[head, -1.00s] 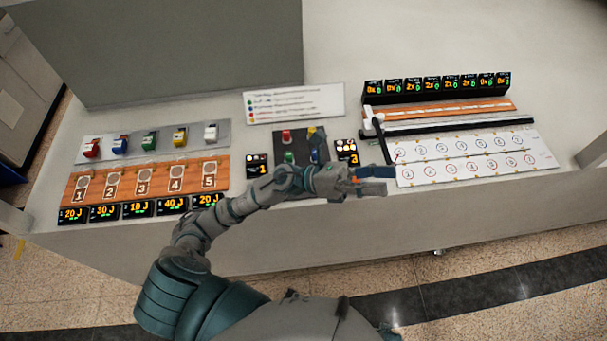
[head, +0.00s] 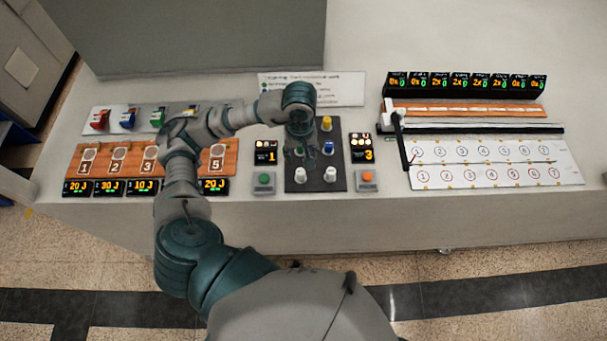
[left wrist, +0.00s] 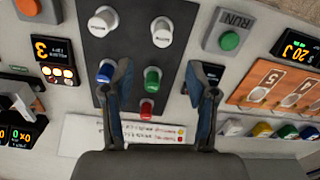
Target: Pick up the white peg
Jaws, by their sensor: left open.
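Two white pegs stand upright near the front of a dark board (head: 314,165): a left one (head: 300,174) and a right one (head: 330,174). In the left wrist view, which is turned around, they show as the right one (left wrist: 161,31) and left one (left wrist: 102,22). My left gripper (head: 301,128) is above the board's back part, pointing down, open. In the left wrist view its fingers (left wrist: 157,70) are spread on either side of a green peg (left wrist: 152,77) and a red peg (left wrist: 147,108), holding nothing. Both white pegs lie beyond the fingertips.
A blue peg (head: 328,147) and yellow peg (head: 326,123) stand on the board's right side. A green button box (head: 263,182) and orange button box (head: 367,179) flank the board. Small displays (head: 361,148) stand beside it. A numbered white plate (head: 490,165) is at right.

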